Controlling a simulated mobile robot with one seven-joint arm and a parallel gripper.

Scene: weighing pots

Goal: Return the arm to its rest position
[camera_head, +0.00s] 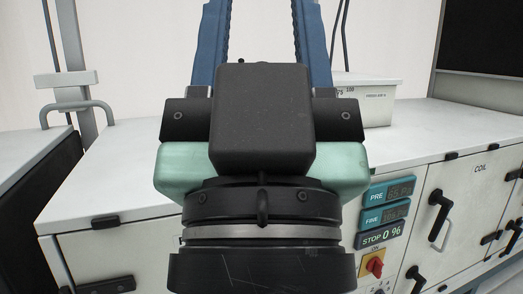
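My gripper (262,30) fills the middle of the head view, seen from behind its black body. Its two blue fingers with toothed inner edges point up and away, set well apart. Only pale wall shows in the visible gap between them, and nothing is seen held. The fingertips are cut off by the top edge of the picture. My wrist hides the middle of the white worktop (110,175).
A white container (377,104) stands on the worktop, right of the fingers. Below are a control panel (385,217) with displays and a red knob (375,265), and cabinet doors (462,207) with black handles. A metal post with a curved rail (78,105) stands at left.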

